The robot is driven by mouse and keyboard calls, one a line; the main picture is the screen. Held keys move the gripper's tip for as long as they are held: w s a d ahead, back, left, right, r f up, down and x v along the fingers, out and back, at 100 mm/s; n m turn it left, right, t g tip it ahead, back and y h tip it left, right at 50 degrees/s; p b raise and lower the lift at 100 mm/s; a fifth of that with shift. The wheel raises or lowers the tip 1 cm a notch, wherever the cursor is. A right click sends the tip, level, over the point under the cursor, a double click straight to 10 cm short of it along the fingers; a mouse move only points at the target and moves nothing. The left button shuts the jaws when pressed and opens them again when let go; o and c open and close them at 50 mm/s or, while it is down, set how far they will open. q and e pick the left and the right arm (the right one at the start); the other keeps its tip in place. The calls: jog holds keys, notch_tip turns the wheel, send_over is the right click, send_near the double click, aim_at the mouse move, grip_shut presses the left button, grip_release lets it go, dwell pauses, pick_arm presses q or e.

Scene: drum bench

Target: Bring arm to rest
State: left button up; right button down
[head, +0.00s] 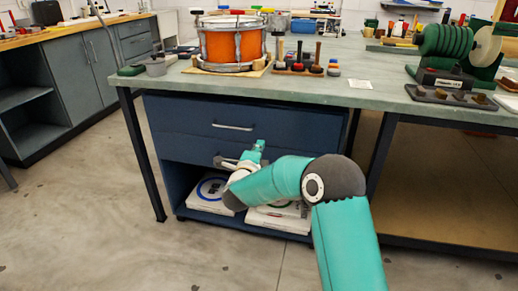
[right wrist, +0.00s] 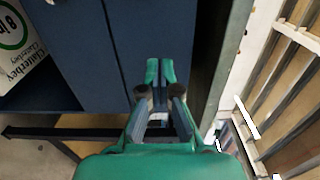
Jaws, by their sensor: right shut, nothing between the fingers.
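My right arm, teal and grey, reaches forward in the head view, and its gripper (head: 258,147) is in front of the blue drawer cabinet (head: 180,125), below the bench top. In the right wrist view the same gripper (right wrist: 160,72) has its two green fingertips close together, with nothing held. Blue cabinet panels (right wrist: 75,40) lie behind the fingertips; whether they touch cannot be told. My left gripper is in neither view.
A bench (head: 350,95) carries an orange drum (head: 232,45), a rack of mallets (head: 298,70) and a green roller device (head: 447,42). White boxes (head: 208,195) lie on the cabinet's open lower shelf. The concrete floor (head: 90,215) at left is clear.

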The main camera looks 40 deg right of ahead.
jog(key=s+a+f+n+y, duration=0.35)
jog(key=a+f, duration=0.35)
jog(key=f, duration=0.3)
jog(key=s+a+f+n+g+y, duration=0.15)
jog(key=a+f+n+y, duration=0.35)
jog(key=f, duration=0.5)
jog(key=s+a+f+n+y, duration=0.3)
jog(key=a+f+n, duration=0.2)
jog(key=a+f, duration=0.4)
jog(key=s+a+f+n+g+y, duration=0.4)
jog(key=s+a+f+n, duration=0.3)
jog(key=s, duration=0.5)
jog(key=s+a+f+n+g+y, duration=0.25)
jog(key=s+a+n+g, duration=0.35)
jog(key=s, duration=0.7)
notch_tip(320, 180, up, 33)
jog(key=a+t+p, duration=0.1)
jog(key=p, duration=3.1)
jog(key=shift+w+r+p, duration=0.15)
jog(key=shift+w+p, duration=0.05)
jog(key=shift+p, duration=0.2)
